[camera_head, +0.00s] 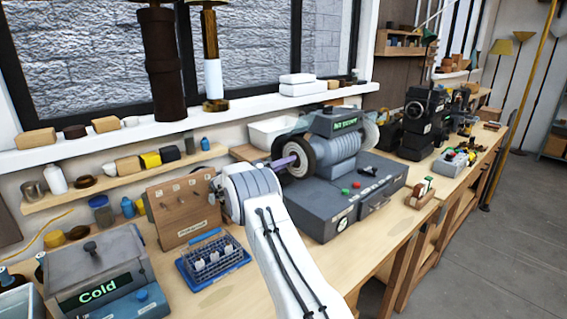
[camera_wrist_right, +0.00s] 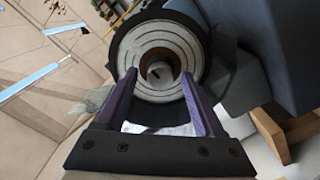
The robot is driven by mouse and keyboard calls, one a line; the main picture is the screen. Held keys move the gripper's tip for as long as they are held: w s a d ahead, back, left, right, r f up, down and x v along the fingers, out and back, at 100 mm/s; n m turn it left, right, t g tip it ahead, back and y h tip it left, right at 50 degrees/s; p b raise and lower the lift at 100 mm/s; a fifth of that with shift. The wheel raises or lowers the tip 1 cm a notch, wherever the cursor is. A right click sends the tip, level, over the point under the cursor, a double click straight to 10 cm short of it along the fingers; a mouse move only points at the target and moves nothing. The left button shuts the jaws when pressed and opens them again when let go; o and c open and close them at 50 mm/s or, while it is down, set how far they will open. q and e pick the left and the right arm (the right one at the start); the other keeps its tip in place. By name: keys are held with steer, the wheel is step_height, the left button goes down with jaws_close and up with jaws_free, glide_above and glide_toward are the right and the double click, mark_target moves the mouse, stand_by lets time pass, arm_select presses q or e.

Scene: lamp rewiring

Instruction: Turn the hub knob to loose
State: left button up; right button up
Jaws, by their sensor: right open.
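A grey bench machine (camera_head: 340,155) with a dark label on top carries a black-rimmed wheel (camera_head: 311,155) on its left side. The right wrist view shows the wheel face-on, with pale concentric rings (camera_wrist_right: 143,92). At its centre is a small grey hub knob (camera_wrist_right: 163,72) with a dark mark, set inside a brown ring. My right gripper (camera_head: 290,160) faces the wheel. In the wrist view its purple fingers (camera_wrist_right: 158,78) are spread on either side of the knob, with a gap around it. In the head view the knob cannot be made out. My left gripper is not in view.
A blue wire rack (camera_head: 213,262) and a wooden board (camera_head: 182,208) stand left of my arm. A grey box reading "Cold" (camera_head: 95,285) is at the front left. A white bin (camera_head: 272,132) stands behind the wheel. A small wooden block piece (camera_head: 421,193) lies right of the machine.

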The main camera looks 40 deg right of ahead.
jaws_close()
steer(key=shift+n+b, duration=0.3)
steer(key=shift+n, duration=11.7)
